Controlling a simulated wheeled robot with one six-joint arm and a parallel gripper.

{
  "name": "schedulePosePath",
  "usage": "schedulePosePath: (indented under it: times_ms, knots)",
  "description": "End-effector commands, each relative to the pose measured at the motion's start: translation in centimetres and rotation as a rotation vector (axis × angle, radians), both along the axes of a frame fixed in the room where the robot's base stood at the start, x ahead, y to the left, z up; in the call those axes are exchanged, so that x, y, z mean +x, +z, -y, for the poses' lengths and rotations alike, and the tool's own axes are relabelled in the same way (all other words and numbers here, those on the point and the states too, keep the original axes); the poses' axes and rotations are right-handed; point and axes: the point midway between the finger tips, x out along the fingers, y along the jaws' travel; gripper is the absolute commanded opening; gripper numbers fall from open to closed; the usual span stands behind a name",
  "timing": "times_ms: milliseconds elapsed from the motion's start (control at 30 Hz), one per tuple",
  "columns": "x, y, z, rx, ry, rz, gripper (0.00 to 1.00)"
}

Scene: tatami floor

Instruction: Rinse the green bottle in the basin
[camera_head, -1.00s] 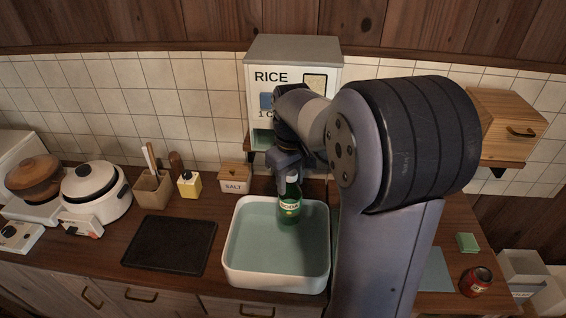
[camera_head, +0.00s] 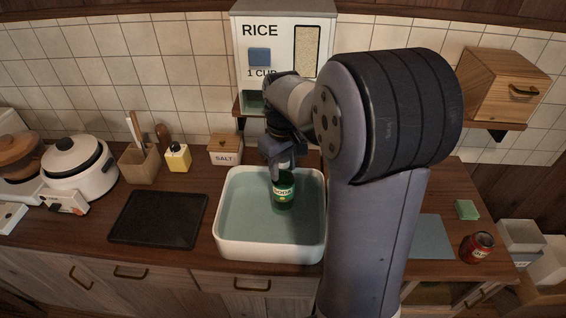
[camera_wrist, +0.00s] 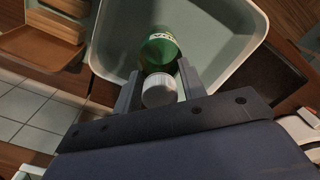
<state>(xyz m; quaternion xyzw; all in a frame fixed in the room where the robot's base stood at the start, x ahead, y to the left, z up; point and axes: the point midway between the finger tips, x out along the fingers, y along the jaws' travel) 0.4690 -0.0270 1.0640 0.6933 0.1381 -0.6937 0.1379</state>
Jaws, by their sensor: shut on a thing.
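The green bottle (camera_head: 283,190) has a pale label and is upright in the basin, toward its back right. My gripper (camera_head: 283,166) is shut on its upper part from above. In the wrist view, the gripper's fingers (camera_wrist: 159,88) stand on both sides of the bottle's neck, and its white cap (camera_wrist: 159,90) and green body (camera_wrist: 158,50) show between them. The white basin (camera_head: 268,249) stands on the counter with a flat grey-green surface inside that looks like water. Whether the bottle touches the basin floor cannot be told.
A black board (camera_head: 157,219) lies left of the basin. A salt box (camera_head: 225,150) and a yellow-bodied bottle (camera_head: 178,159) stand behind. The rice dispenser (camera_head: 281,45) is above the basin's back.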

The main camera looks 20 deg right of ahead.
Motion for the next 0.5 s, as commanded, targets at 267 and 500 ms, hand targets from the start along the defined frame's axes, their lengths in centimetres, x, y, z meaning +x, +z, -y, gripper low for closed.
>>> schedulePosePath:
  times_ms: [267,500]
  knots:
    - [0.0,-2.9,0.0,0.0,0.0,0.001,0.07]
    - [0.0,-5.0,0.0,0.0,0.0,0.0,0.07]
